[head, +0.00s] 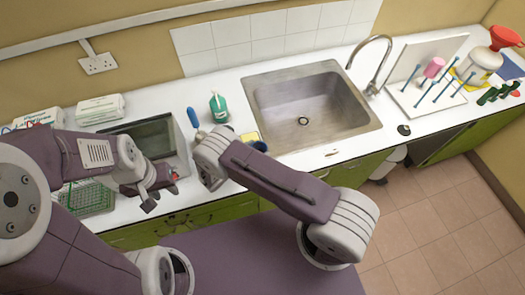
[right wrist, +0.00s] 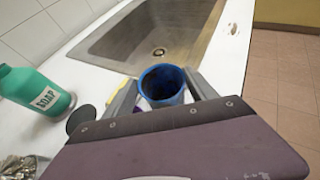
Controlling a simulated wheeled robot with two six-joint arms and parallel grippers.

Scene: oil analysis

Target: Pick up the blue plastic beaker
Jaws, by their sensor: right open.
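The blue plastic beaker (right wrist: 163,86) stands upright on the counter by the sink's near edge in the right wrist view, its open top facing me. In the head view only part of the beaker (head: 259,146) shows behind my right arm. My right gripper (right wrist: 160,88) is open, with one finger on each side of the beaker. I cannot tell whether the fingers touch it. In the head view the right fingers are hidden by the arm. My left gripper (head: 155,193) is at the counter's front edge on the left, away from the beaker; its opening is unclear.
A green soap bottle (right wrist: 34,90) stands left of the beaker. The steel sink (head: 310,105) lies behind it. A grey tray (head: 158,128) and a green rack (head: 92,197) are at left. A drying rack (head: 428,98) stands right of the tap.

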